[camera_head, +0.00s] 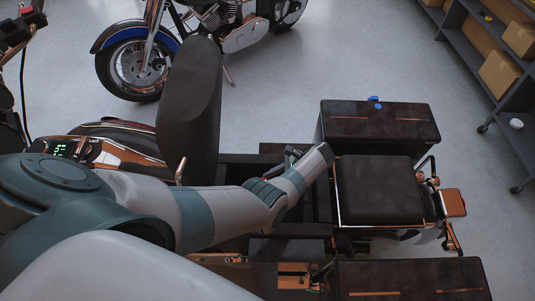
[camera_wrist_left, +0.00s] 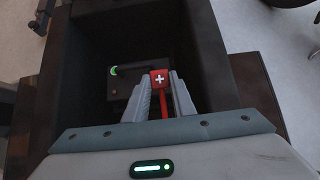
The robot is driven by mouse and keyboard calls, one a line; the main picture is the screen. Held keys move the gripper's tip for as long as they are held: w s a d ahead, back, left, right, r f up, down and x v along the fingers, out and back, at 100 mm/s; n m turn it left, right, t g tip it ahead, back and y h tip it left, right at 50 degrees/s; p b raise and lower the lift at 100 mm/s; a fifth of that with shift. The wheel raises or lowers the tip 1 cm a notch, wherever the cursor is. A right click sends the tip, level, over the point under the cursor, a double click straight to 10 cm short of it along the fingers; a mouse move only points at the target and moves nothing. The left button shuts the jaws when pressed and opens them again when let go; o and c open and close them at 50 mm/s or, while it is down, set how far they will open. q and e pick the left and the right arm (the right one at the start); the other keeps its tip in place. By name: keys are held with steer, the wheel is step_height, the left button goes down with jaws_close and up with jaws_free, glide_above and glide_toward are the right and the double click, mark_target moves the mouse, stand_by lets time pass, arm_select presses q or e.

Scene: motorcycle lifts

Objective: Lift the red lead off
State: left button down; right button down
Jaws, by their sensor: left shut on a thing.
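The red lead's clamp (camera_wrist_left: 159,77), a red block with a white plus, shows in the left wrist view, with its red cable (camera_wrist_left: 164,104) running back between my fingers. My left gripper (camera_wrist_left: 160,86) is shut on it, one grey finger on each side. A dark battery (camera_wrist_left: 126,89) with a green light lies just left of it inside a dark box-like bay (camera_wrist_left: 212,65). I cannot tell whether the clamp touches a terminal. In the head view my left arm reaches across the motorcycle and its fingertips are hidden. My right gripper is in neither view.
The dark bay walls stand close around my left gripper. In the head view, an upright dark seat (camera_head: 189,98), a rear seat (camera_head: 378,190) and side cases (camera_head: 377,128) surround the arm. Another motorcycle (camera_head: 140,65) stands behind, and shelves (camera_head: 495,75) stand at right.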

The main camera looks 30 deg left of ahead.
arm_select(q)
steer(key=shift+w+d+r+g+y+b, duration=0.25)
steer(key=shift+d+r+g+y+b, duration=0.3)
steer(key=shift+r+b, duration=0.35)
steer(key=shift+w+d+r+g+y+b, duration=0.2)
steer(key=shift+d+r+g+y+b, duration=0.3)
steer(key=shift+b, duration=0.6)
steer(key=c, duration=1.5)
jaws_free()
